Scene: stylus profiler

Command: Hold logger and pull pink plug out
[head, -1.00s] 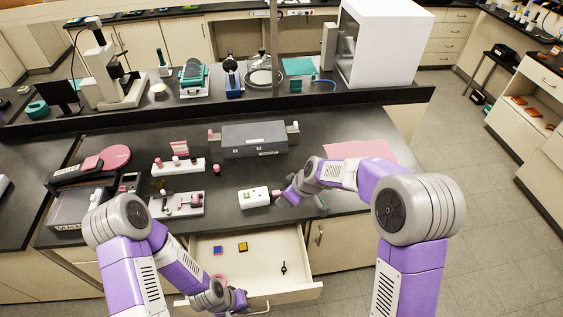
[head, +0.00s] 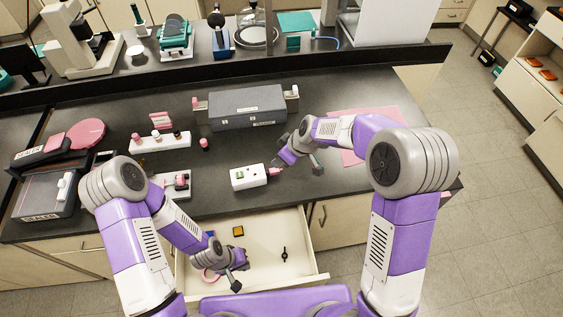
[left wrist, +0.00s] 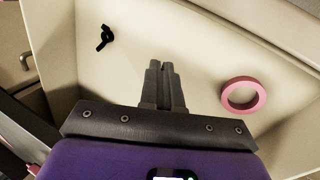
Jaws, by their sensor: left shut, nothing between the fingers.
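The logger, a white box (head: 248,177) with a green patch, lies on the dark bench just behind the open drawer. The pink plug (head: 274,171) is at its right end and looks seated against it. My right gripper (head: 280,165) is close beside the plug at the logger's right end. Its fingers are too small and hidden to tell if they grip. My left gripper (head: 238,284) is shut and empty over the open drawer, in front of the logger and apart from it. Its closed fingers also show in the left wrist view (left wrist: 162,68).
The open drawer (head: 308,270) holds a pink ring (left wrist: 243,95), a small black item (head: 284,254) and a yellow-edged square (head: 238,231). A grey case (head: 247,108) stands behind the logger. A white rack (head: 160,142) is at left, a pink mat (head: 350,152) at right.

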